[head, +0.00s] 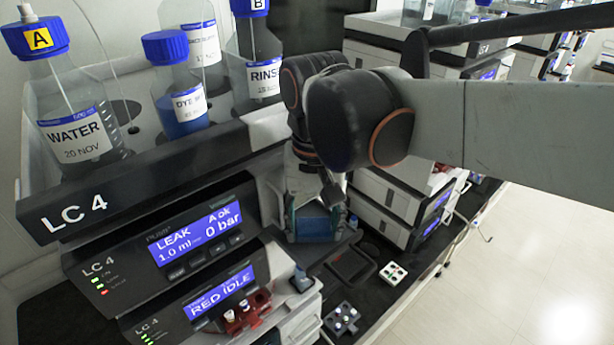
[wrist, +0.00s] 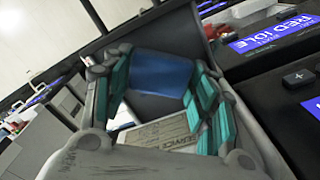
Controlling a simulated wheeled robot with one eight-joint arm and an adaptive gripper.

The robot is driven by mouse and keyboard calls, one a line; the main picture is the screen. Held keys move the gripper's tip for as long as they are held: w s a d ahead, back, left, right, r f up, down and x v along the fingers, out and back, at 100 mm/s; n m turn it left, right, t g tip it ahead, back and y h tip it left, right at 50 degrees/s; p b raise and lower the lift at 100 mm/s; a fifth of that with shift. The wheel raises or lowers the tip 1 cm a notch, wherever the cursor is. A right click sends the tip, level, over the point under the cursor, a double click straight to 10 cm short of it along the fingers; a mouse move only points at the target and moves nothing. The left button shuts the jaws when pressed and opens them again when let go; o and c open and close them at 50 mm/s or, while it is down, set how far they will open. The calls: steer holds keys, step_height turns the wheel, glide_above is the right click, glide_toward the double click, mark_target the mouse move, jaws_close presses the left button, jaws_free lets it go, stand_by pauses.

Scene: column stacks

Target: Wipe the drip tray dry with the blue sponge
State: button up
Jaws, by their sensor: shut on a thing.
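My gripper (head: 313,218) hangs down at the right side of the LC 4 stack, with its fingers closed around the blue sponge (head: 314,227). In the wrist view the blue sponge (wrist: 160,76) shows between the teal finger pads of my gripper (wrist: 160,95). The sponge is close to the front of the stack; I cannot tell whether it touches a surface. A shallow dark square tray (head: 352,264) lies on the bench to the right of the gripper. I cannot tell whether it is the drip tray, or whether the drip tray is hidden behind the gripper.
The pump display (head: 200,232) reads LEAK, 0 bar. Bottles, including WATER (head: 75,135), stand on top of the stack. A vial rack (head: 342,318) and a white tray (head: 393,273) lie on the bench. A printed card (wrist: 165,132) lies below the gripper. More instrument stacks (head: 400,205) stand behind.

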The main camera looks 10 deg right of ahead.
steer(key=shift+w+d, duration=0.55)
steer(key=shift+d, duration=0.35)
steer(key=shift+s+a+f, duration=0.1)
steer(key=shift+s+a, duration=0.55)
steer(key=shift+a, duration=0.35)
stand_by(1.3)
step_height(320, 180, up, 6)
steer(key=p, duration=0.3)
steer(key=shift+f+p, duration=0.1)
steer(key=shift+p, duration=0.2)
stand_by(0.3)
steer(key=shift+r+p, duration=1)
steer(key=shift+r, duration=0.65)
